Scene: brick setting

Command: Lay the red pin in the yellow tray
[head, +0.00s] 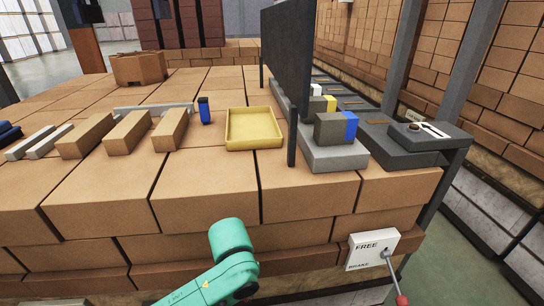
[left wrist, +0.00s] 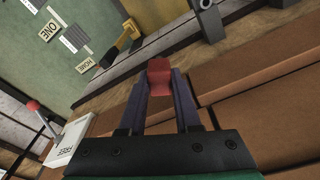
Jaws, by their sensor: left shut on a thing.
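The yellow tray (head: 254,144) sits on the brick surface near the middle of the head view, and it looks empty. In the left wrist view my left gripper (left wrist: 159,84) is shut on the red pin (left wrist: 159,73), whose red end shows between the fingertips. The rest of the pin is hidden by the fingers or too small to tell. The tray is not seen in the left wrist view. The head view shows a teal arm link of mine at the bottom, but neither gripper.
A dark upright panel (head: 287,65) stands just right of the tray. A blue and black block (head: 205,111) stands to its left, beside several tan bricks (head: 170,130). A FREE/BRAKE box (head: 371,249) with a red-knobbed lever (head: 402,299) is at the front right.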

